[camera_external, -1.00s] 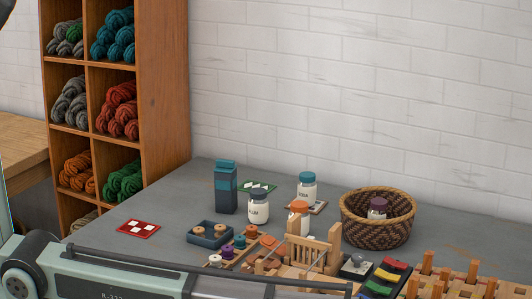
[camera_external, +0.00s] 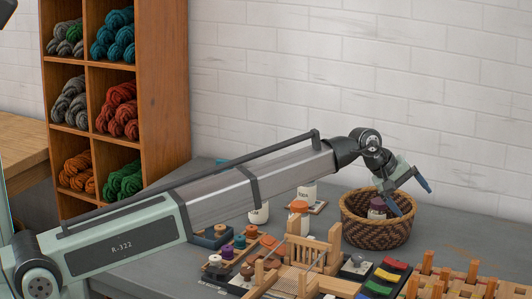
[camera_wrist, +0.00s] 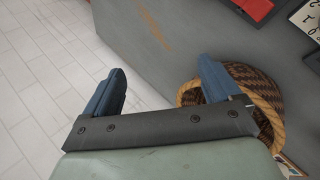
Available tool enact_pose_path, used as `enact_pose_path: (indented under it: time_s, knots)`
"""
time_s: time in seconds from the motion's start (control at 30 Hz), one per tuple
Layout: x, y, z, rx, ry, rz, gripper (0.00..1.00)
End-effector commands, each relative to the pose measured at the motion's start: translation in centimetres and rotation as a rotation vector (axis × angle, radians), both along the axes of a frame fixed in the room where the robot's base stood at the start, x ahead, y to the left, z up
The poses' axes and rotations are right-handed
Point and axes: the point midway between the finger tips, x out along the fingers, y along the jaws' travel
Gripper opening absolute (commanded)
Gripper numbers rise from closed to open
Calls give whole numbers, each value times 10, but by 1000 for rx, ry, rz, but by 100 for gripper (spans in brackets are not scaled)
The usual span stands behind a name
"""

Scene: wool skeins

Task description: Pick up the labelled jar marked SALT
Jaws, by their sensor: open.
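Several white jars stand on the grey table, and I cannot read for certain which is marked SALT. One jar (camera_external: 259,214) is mostly behind my arm. A second jar (camera_external: 309,193) has its top hidden by the arm. A third jar with an orange lid (camera_external: 299,208) stands in front of it. My gripper (camera_external: 412,198) is open and empty, above the basket's right side. In the wrist view my open gripper (camera_wrist: 163,72) has no jar between its fingers.
Wooden loom pieces (camera_external: 315,245) and coloured blocks (camera_external: 385,275) crowd the table's front. A blue tray (camera_external: 212,236) is at the left. The basket (camera_wrist: 250,78) shows beside the right finger in the wrist view.

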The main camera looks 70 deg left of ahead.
Motion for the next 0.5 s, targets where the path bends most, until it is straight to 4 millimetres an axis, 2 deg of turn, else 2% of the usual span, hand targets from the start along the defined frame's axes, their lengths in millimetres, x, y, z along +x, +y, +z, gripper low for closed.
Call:
enact_pose_path:
  time_s: [0.03, 0.1, 0.3, 0.4, 0.5]
  knots:
    - [-14, 34, -2, 22, 65, 16, 91]
    - [-38, 74, -5, 46, 162, 33, 91]
    - [-116, 175, -5, 84, 436, 93, 91]
    - [-151, 211, 0, 84, 547, 120, 91]
    - [-179, 235, 4, 78, 632, 141, 91]
